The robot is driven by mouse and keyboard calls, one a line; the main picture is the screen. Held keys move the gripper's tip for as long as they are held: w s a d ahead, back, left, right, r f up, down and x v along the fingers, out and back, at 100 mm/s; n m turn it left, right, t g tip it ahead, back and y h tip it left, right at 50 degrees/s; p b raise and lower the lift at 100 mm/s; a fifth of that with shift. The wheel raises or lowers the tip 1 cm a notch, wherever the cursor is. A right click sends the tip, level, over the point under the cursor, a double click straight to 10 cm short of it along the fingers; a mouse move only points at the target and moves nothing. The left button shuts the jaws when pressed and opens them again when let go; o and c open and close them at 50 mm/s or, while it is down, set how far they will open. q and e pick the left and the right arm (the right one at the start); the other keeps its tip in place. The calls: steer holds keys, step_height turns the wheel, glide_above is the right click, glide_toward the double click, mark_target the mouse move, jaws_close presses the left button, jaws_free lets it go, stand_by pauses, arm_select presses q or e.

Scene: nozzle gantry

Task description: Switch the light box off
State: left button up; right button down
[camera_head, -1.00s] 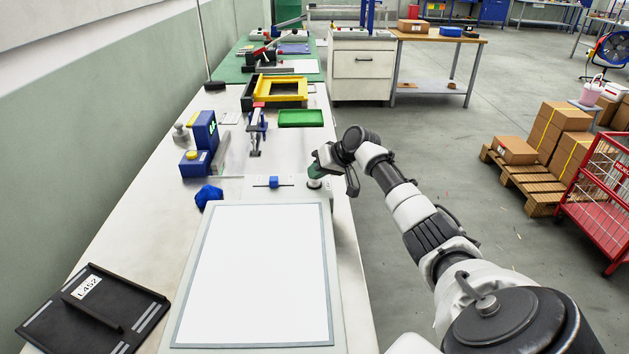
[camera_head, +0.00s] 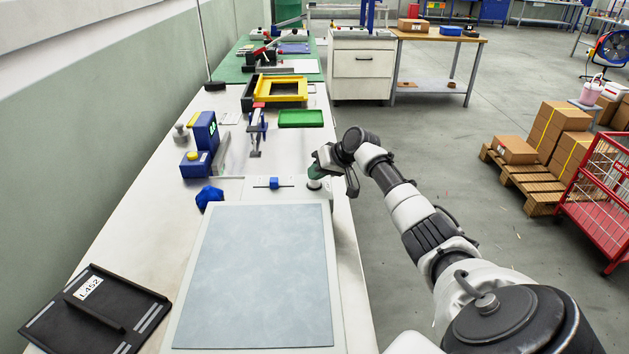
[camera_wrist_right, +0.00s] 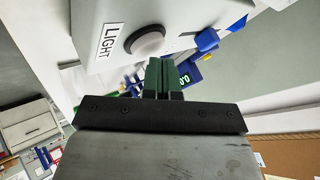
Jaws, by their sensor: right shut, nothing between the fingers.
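The light box (camera_head: 340,300) lies on the long white bench, and its panel (camera_head: 258,275) is now a dull grey-blue, unlit. A blue slider (camera_head: 273,182) sits on the strip at its far end. In the right wrist view a round grey button (camera_wrist_right: 146,41) is beside a LIGHT label (camera_wrist_right: 110,41) on the box's white face (camera_wrist_right: 190,14). My right gripper (camera_head: 316,172) is at the far right corner of the box, by the button. Its green fingers (camera_wrist_right: 162,75) are shut and empty, with the button just beyond them; contact cannot be told. My left gripper is not in view.
A black board labelled L-452 (camera_head: 95,310) lies at the near left. A blue faceted object (camera_head: 209,196), a blue device (camera_head: 204,135), a small clamp stand (camera_head: 257,130), a green tray (camera_head: 301,118) and a yellow frame (camera_head: 281,88) stand farther along the bench.

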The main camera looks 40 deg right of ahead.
steer(key=shift+r+p, duration=2.6)
steer(key=shift+r, duration=0.5)
steer(key=shift+f, duration=0.1)
